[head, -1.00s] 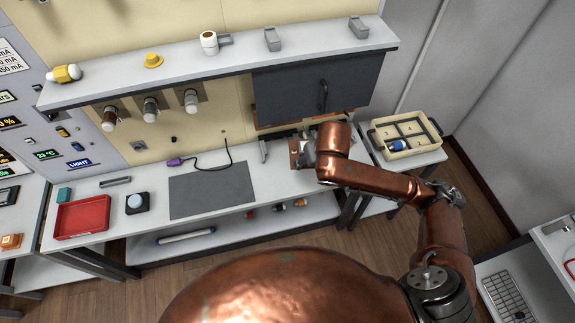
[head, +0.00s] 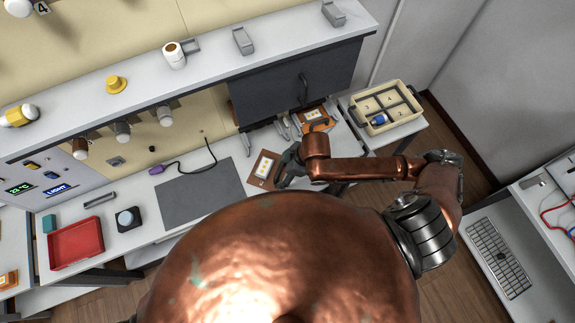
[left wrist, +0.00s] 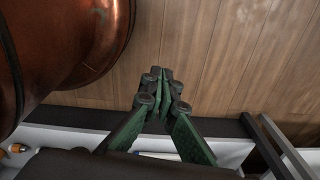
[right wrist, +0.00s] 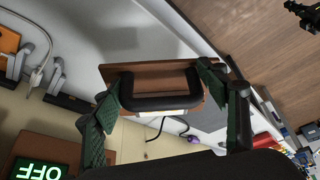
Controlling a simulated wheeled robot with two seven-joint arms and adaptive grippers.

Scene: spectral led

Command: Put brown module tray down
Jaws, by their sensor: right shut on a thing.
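The brown module tray (head: 263,168) has a pale module with yellow marks on it and shows over the white worktop (head: 245,148), just right of the grey mat (head: 205,190). My right gripper (head: 285,170) is shut on it from its right side. In the right wrist view the brown tray (right wrist: 150,71) sits between the green fingers (right wrist: 165,100), with its black handle (right wrist: 160,103) across the grip. Whether the tray touches the worktop cannot be told. My left gripper (left wrist: 160,82) has its fingers together, empty, above the floor.
An orange-brown tray (head: 318,121) stands by the dark cabinet (head: 290,85), near grey holders (head: 283,128). A cream crate (head: 385,106) stands at the right. A red tray (head: 75,243), a button box (head: 130,218) and a purple-plugged cable (head: 185,165) are left. The grey mat is clear.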

